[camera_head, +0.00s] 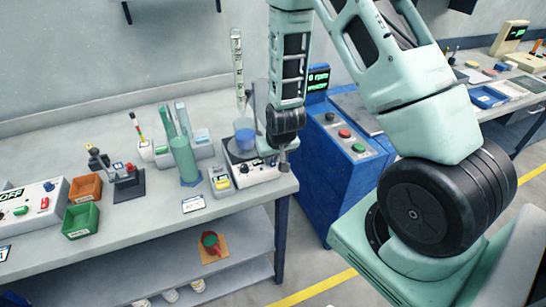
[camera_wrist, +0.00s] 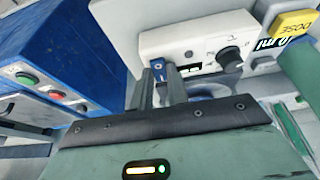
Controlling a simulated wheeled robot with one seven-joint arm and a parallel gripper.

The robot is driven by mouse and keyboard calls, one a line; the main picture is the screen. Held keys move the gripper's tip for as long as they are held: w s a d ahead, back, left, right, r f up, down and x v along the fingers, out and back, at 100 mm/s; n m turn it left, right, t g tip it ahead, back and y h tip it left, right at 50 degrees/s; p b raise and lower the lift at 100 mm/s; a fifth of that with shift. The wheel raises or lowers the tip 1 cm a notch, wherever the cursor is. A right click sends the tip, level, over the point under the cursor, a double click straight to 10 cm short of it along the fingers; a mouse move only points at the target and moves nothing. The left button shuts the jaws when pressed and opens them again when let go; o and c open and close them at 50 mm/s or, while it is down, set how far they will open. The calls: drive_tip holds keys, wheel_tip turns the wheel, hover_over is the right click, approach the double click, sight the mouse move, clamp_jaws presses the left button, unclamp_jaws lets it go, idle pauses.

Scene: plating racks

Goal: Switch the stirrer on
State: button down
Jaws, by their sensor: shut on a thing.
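The stirrer is a white box with a dark top plate and stands near the right end of the bench; its white front (camera_head: 252,176) shows in the head view. A beaker of blue liquid (camera_head: 245,137) is on top of it. In the wrist view, the stirrer's front panel (camera_wrist: 205,42) has a black knob (camera_wrist: 230,58) on the right and a small blue switch (camera_wrist: 158,64) at its left end. My gripper (camera_head: 283,167) is at the stirrer's right end. In the wrist view, its fingertips (camera_wrist: 160,75) are shut on the blue switch, partly hiding it.
A blue cabinet (camera_head: 345,145) with green and red buttons stands just right of the bench. A yellow-labelled dosing unit (camera_head: 221,182) sits left of the stirrer, near a green cylinder (camera_head: 184,160). A clear tube (camera_head: 238,65) stands upright above the beaker.

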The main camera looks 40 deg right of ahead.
drive_tip(key=shift+w+r+g+p, duration=0.25)
drive_tip(key=shift+g+p, duration=0.35)
drive_tip(key=shift+p, duration=0.15)
drive_tip(key=shift+w+d+f+g+y+p, duration=0.1)
drive_tip(key=shift+g+y+p, duration=0.25)
drive_tip(key=shift+g, duration=0.35)
drive_tip(key=shift+w+f+g+y+p, duration=0.1)
drive_tip(key=shift+g+y+p, duration=0.25)
drive_tip(key=shift+g, duration=0.35)
drive_tip(key=c, duration=1.4)
unclamp_jaws()
drive_tip(key=shift+o, duration=0.2)
wheel_tip(320, 180, up, 18)
drive_tip(key=b, duration=0.3)
drive_tip(key=shift+f+b, duration=0.25)
drive_tip(key=shift+b, duration=0.15)
